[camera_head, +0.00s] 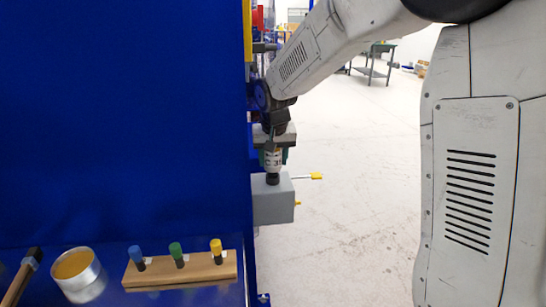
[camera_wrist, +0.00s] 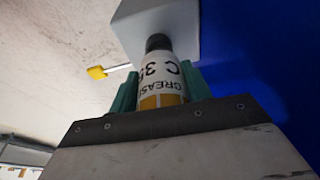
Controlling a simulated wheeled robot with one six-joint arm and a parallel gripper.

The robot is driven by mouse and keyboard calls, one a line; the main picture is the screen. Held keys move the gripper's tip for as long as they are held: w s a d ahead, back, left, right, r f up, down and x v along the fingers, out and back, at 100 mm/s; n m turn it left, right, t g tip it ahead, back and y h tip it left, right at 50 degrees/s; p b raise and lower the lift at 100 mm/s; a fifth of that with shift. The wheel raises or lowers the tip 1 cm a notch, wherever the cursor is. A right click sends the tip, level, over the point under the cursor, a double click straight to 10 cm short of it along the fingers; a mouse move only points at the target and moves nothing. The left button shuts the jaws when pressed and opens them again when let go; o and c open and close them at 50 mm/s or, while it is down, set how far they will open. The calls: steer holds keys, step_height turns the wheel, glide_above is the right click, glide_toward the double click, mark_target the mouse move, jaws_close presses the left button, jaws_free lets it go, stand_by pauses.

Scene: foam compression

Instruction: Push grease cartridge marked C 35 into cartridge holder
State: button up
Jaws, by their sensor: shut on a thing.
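The grease cartridge marked C 35 (camera_wrist: 158,75) is white with black print, a black nose and a yellow band. My gripper (camera_wrist: 158,88) is shut on it, with a green finger on each side. In the head view the cartridge (camera_head: 273,160) points nose down from my gripper (camera_head: 273,155). Its black nose meets the top of a grey box (camera_head: 274,206), which looks like the cartridge holder, fixed at the side of the blue panel. The box also shows in the wrist view (camera_wrist: 185,25). I cannot tell how deep the nose sits.
Yellow-tipped levers (camera_head: 316,176) stick out to the right of the box. A wooden block (camera_head: 180,276) with blue, green and yellow-topped pieces stands on the blue bench, beside a round tin (camera_head: 78,274) and a hammer-like tool (camera_head: 22,276). The floor at right is open.

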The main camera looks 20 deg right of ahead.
steer(key=shift+f, duration=1.05)
stand_by(0.4)
steer(key=o, duration=1.2)
steer(key=shift+o, duration=0.2)
steer(key=shift+f, duration=0.1)
steer(key=shift+r, duration=3)
steer(key=shift+r, duration=0.1)
